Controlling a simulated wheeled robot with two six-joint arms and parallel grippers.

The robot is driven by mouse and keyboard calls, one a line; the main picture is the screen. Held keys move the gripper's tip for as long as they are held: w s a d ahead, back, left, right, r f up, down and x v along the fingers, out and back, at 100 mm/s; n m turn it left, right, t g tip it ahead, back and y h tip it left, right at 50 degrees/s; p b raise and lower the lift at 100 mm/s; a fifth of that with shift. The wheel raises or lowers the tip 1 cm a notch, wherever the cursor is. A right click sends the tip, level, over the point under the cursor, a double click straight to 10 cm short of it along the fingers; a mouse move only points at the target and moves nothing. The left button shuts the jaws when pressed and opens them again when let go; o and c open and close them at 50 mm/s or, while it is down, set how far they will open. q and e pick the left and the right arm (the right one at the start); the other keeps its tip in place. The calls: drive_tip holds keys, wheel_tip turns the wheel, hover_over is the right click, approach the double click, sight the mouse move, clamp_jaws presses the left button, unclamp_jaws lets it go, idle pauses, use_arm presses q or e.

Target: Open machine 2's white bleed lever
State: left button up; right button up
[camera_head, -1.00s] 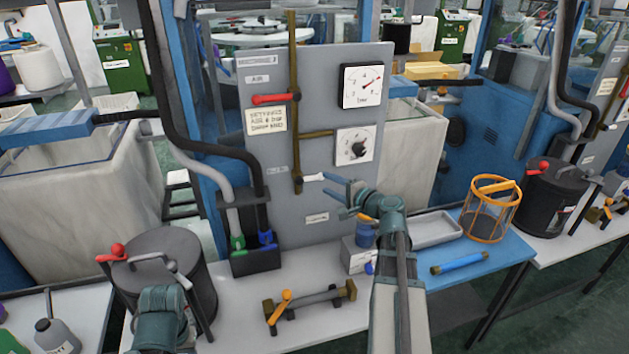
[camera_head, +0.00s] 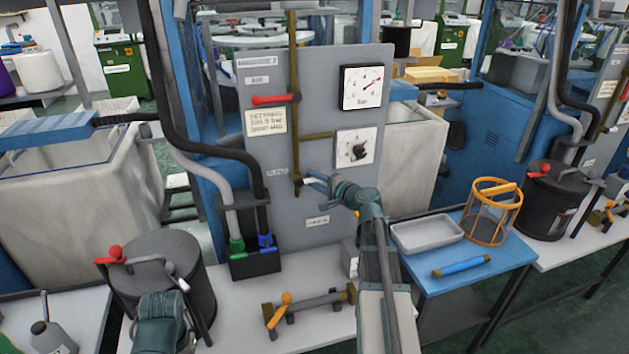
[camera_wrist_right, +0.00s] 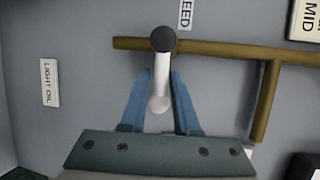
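The white bleed lever (camera_head: 307,181) is low on the grey machine panel (camera_head: 312,100), at the foot of the brass pipe. In the right wrist view the white lever (camera_wrist_right: 161,85) extends from a dark round hub on the brass pipe. My right gripper (camera_head: 318,182) is at the lever. In the wrist view its blue fingers (camera_wrist_right: 161,78) are apart, one on each side of the lever, with a narrow gap at least on the right. Contact is not clear. My left arm shows at the lower left, but its gripper does not show.
A red lever (camera_head: 274,99) sits higher on the panel, left of two gauges (camera_head: 361,87). Black and grey hoses run down left of the panel. On the bench are a dark pot (camera_head: 190,260) and a brass fitting (camera_head: 310,305). A grey tray (camera_head: 427,234) and orange basket (camera_head: 490,212) stand right.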

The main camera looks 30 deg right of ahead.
clamp_jaws()
idle(1.1)
